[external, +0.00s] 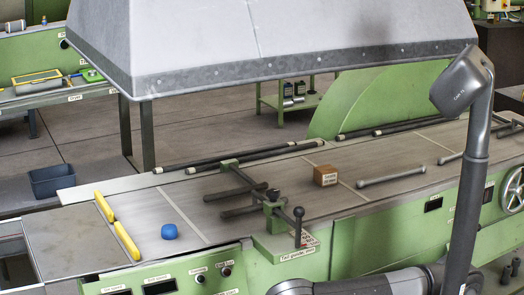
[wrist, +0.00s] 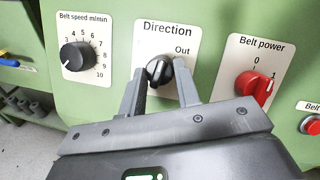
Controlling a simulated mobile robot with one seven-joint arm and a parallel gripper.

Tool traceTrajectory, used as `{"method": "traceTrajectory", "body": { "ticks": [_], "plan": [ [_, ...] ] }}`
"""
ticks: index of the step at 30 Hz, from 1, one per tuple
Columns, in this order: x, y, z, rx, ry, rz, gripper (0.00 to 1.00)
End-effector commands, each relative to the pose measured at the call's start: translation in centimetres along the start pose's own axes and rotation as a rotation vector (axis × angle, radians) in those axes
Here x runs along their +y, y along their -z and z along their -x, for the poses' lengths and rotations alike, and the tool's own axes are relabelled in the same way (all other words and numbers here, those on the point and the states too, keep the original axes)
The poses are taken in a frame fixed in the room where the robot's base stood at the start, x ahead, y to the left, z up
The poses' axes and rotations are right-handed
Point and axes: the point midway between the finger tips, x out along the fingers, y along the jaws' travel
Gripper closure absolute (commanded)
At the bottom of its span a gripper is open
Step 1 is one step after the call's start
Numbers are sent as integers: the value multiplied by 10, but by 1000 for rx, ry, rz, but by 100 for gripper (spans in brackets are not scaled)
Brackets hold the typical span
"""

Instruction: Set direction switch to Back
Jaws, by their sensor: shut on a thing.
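The direction switch is a black rotary knob (wrist: 158,71) on a white plate (wrist: 160,36) labelled "Direction", in the middle of the wrist view. The word "Out" shows at its upper right. No "Back" label is visible; my fingers cover the lower part of the plate. My gripper (wrist: 161,76) has one finger on each side of the knob and is shut on it. Which way the knob points is hard to tell. In the external view the switch and my gripper do not show.
The belt speed knob (wrist: 76,56) is left of the switch, and the red belt power knob (wrist: 254,86) is close on the right. A red button (wrist: 312,125) sits further right. The external view shows a conveyor belt (external: 215,213) with a blue object (external: 169,231) and a brown box (external: 325,176).

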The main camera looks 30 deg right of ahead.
Motion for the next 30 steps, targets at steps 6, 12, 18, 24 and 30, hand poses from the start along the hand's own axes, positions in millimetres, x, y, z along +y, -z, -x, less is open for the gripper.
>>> {"method": "traceTrajectory", "body": {
  "ticks": [6,12,18,24,30],
  "plan": [
    [-1,-1,1,10,-78,193,93],
    [-2,-2,0,20,-147,368,93],
    [-4,-3,0,29,-213,537,93],
    [-4,-4,-1,36,-269,677,93],
    [-4,-4,0,40,-309,778,93]
  ]
}}
